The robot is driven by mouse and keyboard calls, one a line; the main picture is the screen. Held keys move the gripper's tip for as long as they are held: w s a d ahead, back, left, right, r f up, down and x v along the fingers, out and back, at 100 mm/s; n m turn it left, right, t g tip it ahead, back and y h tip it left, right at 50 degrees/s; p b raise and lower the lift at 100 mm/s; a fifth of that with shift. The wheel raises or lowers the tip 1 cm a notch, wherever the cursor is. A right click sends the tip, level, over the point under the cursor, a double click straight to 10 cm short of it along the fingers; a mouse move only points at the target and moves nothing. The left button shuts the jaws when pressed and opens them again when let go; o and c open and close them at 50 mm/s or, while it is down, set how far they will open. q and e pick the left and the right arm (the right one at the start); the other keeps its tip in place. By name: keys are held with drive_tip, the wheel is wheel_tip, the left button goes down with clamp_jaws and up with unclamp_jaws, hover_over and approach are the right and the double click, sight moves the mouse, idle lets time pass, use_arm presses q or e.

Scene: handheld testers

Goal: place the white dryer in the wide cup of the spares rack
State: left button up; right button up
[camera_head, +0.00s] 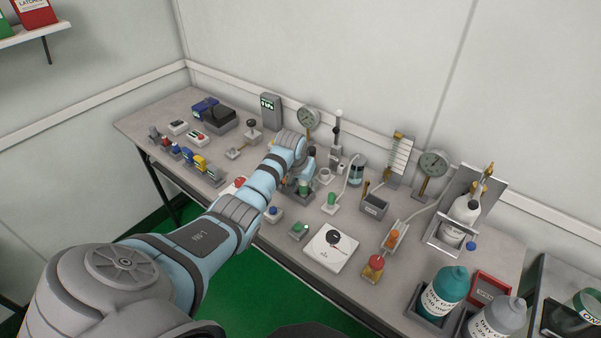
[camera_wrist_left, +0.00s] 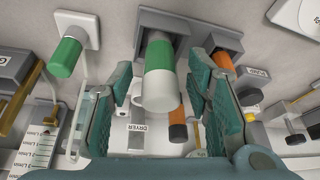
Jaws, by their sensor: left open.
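My left gripper (camera_head: 299,184) reaches over the middle of the bench. In the left wrist view the left gripper (camera_wrist_left: 160,88) is open, one finger on each side of a white cylinder with a green band (camera_wrist_left: 159,76). This may be the white dryer; contact with the fingers is not clear. It stands out of a grey holder (camera_wrist_left: 200,30), and its green part shows beside the gripper in the head view (camera_head: 304,187). A label reading DRYER (camera_wrist_left: 135,128) lies beyond the cylinder, near a small white cup (camera_wrist_left: 137,101). I cannot tell which cup is the wide one. My right gripper is not in view.
A green-capped piece on a white plate (camera_wrist_left: 67,57) stands beside the fingers, and orange-and-black pieces (camera_wrist_left: 222,66) stand on the other side. A white dial box (camera_head: 331,248), gauges (camera_head: 433,163) and bottles (camera_head: 445,291) crowd the bench (camera_head: 281,236).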

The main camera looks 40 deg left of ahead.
use_arm(q)
drive_tip(key=p+v, duration=0.3)
drive_tip(key=v, duration=0.8)
